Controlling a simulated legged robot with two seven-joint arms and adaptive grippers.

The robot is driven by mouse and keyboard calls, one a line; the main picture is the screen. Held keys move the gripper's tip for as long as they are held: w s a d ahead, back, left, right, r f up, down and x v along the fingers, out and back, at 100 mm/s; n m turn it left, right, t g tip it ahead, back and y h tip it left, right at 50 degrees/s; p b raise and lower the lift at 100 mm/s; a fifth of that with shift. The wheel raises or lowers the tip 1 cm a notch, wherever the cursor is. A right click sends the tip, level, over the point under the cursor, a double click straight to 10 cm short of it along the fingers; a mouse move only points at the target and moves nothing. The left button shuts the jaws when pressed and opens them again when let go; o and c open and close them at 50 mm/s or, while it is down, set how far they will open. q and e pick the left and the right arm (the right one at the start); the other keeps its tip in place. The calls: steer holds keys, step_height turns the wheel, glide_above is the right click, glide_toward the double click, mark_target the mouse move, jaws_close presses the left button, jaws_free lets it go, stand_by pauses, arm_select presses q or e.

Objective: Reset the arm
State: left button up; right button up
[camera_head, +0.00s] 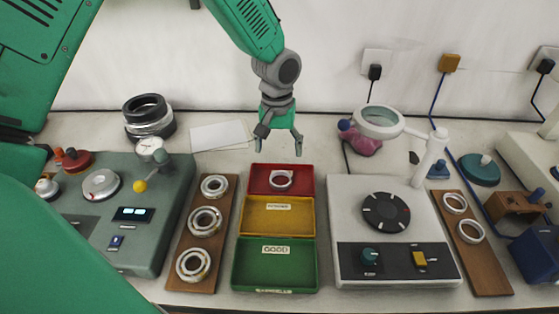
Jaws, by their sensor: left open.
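My left gripper (278,145) hangs open and empty above the back end of the sorting trays, its two fingers pointing down. The yellow tray (250,217) and the green tray (275,268), labelled GOOD, hold nothing that I can see. Several bearing rings, such as a large one (181,265), lie on the wooden board (187,290) left of the trays. My right gripper is not in view.
A grey-green gauge station (150,255) stands at the left and a white machine (340,205) with a black turntable (386,212) at the right. A magnifier lamp (380,122) rises behind it. Another board (487,275) holds two rings. Black rings (147,108) are stacked at the back.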

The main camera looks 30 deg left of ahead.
arm_select(q)
steer(key=shift+r, duration=0.5)
steer(key=shift+a, duration=0.1)
